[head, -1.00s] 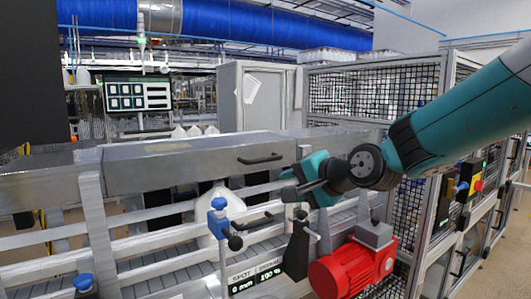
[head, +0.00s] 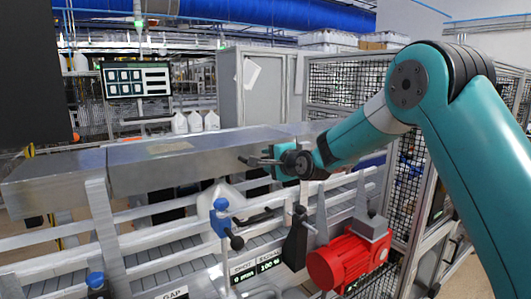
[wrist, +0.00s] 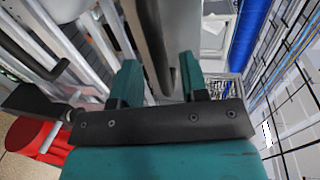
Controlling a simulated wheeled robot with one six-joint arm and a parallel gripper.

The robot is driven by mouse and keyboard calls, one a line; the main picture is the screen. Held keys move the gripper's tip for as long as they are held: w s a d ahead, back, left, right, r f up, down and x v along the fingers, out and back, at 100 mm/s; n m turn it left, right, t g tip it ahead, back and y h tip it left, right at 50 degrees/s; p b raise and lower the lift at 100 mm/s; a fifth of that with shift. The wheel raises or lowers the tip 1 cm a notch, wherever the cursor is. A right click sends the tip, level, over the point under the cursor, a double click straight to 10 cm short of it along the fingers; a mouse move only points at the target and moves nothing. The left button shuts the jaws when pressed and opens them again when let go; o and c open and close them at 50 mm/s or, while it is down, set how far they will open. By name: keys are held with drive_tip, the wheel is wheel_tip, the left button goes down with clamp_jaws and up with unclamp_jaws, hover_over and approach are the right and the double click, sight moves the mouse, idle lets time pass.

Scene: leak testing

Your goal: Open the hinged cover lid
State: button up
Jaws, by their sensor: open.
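The hinged cover lid (head: 200,160) is a long grey metal box-like cover lying along the top of the conveyor rails, and it looks closed. My gripper (head: 256,161) is at the lid's front right part, where it hides most of the black handle. In the wrist view my gripper (wrist: 160,85) is open. A dark grey bar (wrist: 152,45), which looks like the lid handle, runs between the two teal fingers beside the lid's grey face (wrist: 186,30). I cannot tell whether either finger touches it.
Below the lid are a blue-topped clamp post (head: 221,205), a black bracket (head: 296,245) and a red motor (head: 345,262). A white jug (head: 222,195) stands behind the rails. A mesh guard fence (head: 335,90) is at the right.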

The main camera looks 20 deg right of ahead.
drive_tip(key=shift+x, duration=1.25)
clamp_jaws()
